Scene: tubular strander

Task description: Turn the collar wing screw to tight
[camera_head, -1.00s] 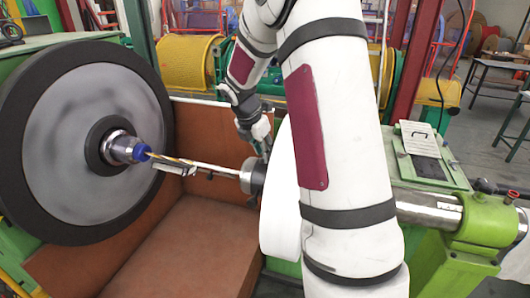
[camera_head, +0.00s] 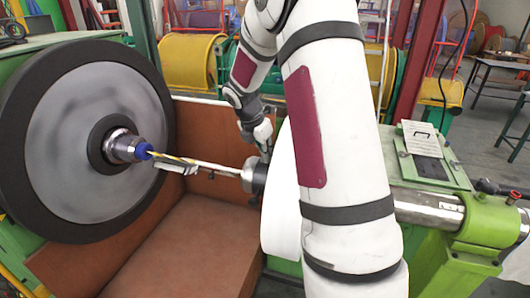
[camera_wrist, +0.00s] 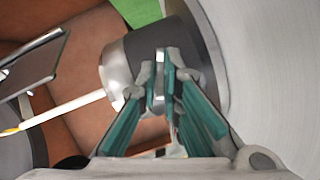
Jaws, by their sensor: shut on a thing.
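The collar (camera_head: 257,176) is a dark cylinder with a silvery end on the shaft, left of the white disc. In the wrist view the collar (camera_wrist: 118,76) lies just beyond my fingertips. My gripper (camera_wrist: 164,80) points at the collar's side and is shut on the wing screw (camera_wrist: 158,86), a small bright metal piece showing between the fingertips. The fingers hide most of the screw, so its turn angle cannot be told.
A large grey reel with a black rim (camera_head: 72,140) stands at the left. A thin rod (camera_head: 215,167) runs from its blue hub to the collar, with a flat plate (camera_head: 176,165) beside it. The white disc (camera_head: 283,205) is close to my gripper. A brown trough (camera_head: 190,240) lies below.

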